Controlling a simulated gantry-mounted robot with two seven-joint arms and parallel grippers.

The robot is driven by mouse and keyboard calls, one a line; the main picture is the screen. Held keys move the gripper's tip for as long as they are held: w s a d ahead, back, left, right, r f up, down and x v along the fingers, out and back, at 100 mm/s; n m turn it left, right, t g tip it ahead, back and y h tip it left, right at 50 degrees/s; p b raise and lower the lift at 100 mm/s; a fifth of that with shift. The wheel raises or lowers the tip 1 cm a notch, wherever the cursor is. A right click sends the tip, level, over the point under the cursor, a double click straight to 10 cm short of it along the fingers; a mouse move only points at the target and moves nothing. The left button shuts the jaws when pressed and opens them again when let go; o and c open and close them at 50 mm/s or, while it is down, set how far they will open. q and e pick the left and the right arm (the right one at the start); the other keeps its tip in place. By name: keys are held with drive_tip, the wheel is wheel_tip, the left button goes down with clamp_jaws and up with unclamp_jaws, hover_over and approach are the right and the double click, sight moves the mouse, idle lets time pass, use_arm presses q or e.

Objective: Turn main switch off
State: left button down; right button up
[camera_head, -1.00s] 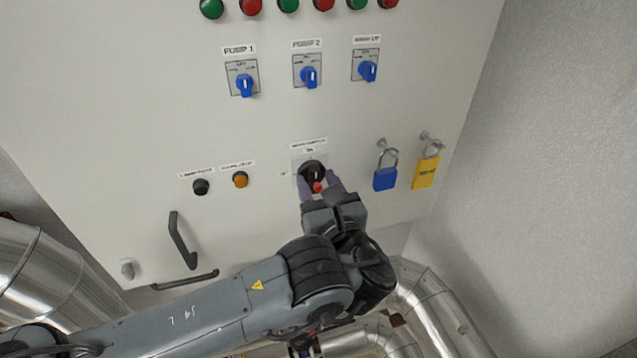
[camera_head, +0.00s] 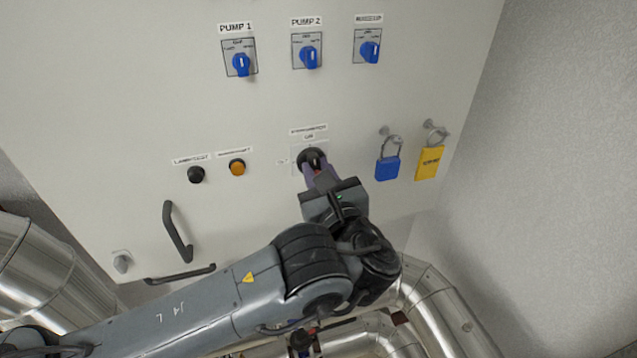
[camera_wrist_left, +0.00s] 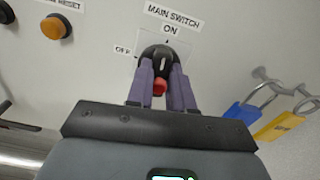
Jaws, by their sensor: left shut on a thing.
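The main switch (camera_head: 311,156) is a round black rotary knob with a red part, on the light grey cabinet panel. In the left wrist view the main switch (camera_wrist_left: 158,56) sits under the labels "MAIN SWITCH" and "ON", with "OFF" to its left. The white mark on the knob stands nearly upright, towards "ON". My left gripper (camera_head: 319,174) reaches up to the switch from below. Its purple fingers (camera_wrist_left: 160,85) are shut on the knob, one on each side, with the red part between them. The fingers hide part of the knob. My right gripper is not in view.
A blue padlock (camera_head: 387,168) and a yellow padlock (camera_head: 429,162) hang right of the switch. A black button (camera_head: 196,175) and an orange button (camera_head: 237,167) are to its left. Blue selector knobs, such as PUMP 2 (camera_head: 309,57), sit above. A black handle (camera_head: 177,231) sticks out lower left.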

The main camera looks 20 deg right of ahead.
use_arm(q)
drive_tip(key=n+b, duration=0.3)
drive_tip(key=b, duration=0.2)
drive_tip(key=f+n+b, duration=0.1)
drive_tip(key=n+b, duration=0.2)
drive_tip(key=b, duration=0.3)
drive_tip(key=shift+a, duration=0.1)
drive_tip(key=n+b, duration=0.7)
drive_tip(key=b, duration=0.2)
drive_tip(key=shift+a, duration=0.15)
drive_tip(key=shift+r+n+b, duration=0.15)
drive_tip(key=shift+n+b, duration=1.25)
drive_tip(key=shift+n, duration=0.4)
drive_tip(key=c, duration=1)
unclamp_jaws()
drive_tip(key=s+b, duration=0.1)
drive_tip(key=s, duration=0.9)
drive_tip(key=shift+s+a, duration=0.35)
drive_tip(key=shift+a, duration=0.1)
